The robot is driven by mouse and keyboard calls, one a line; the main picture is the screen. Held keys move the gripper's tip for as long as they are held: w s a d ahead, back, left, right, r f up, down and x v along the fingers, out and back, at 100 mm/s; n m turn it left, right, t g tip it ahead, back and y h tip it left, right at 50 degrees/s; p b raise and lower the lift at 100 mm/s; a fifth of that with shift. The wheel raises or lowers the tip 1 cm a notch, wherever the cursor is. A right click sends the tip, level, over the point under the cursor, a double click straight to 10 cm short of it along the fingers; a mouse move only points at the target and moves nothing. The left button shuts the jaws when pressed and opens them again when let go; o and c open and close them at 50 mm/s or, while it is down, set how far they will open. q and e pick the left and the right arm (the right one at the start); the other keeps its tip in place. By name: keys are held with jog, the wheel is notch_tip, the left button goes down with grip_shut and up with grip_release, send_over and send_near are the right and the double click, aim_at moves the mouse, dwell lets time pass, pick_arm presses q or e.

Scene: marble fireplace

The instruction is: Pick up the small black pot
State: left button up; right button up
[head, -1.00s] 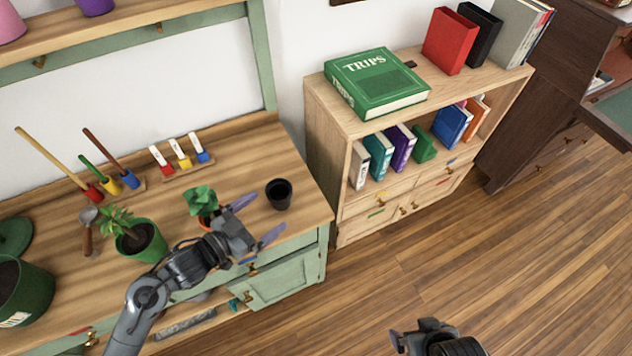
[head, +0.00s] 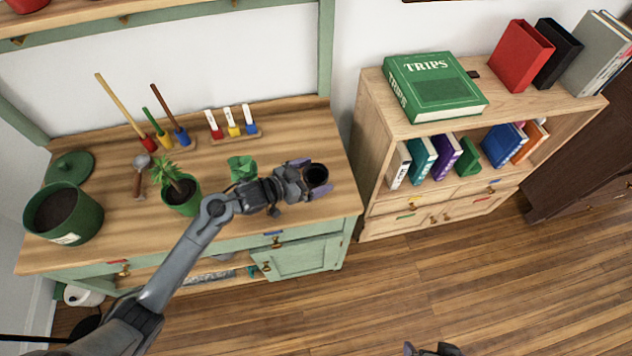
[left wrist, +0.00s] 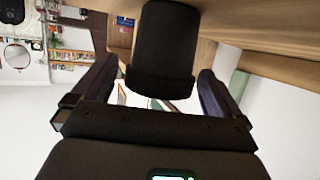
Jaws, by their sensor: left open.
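The small black pot (head: 316,174) stands upright near the right end of the wooden workbench (head: 338,205). My left gripper (head: 317,178) is open with one finger on each side of the pot. In the left wrist view the pot (left wrist: 163,50) sits between the two open fingers, with a gap showing on both sides. The wrist picture is turned, so the bench top lies along its upper right. My right gripper (head: 432,349) is cut by the bottom edge of the head view, over the floor, and its jaws are not clear.
A green potted plant (head: 181,195), a large green pot (head: 63,214) and a trowel (head: 140,178) are further left. A bookshelf (head: 372,150) stands to the right.

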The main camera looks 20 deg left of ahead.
pick_arm(q)
jog(key=shift+w+d+f, duration=0.15)
jog(key=shift+w+d, duration=0.15)
jog(key=shift+w, duration=0.15)
jog(key=c, duration=1)
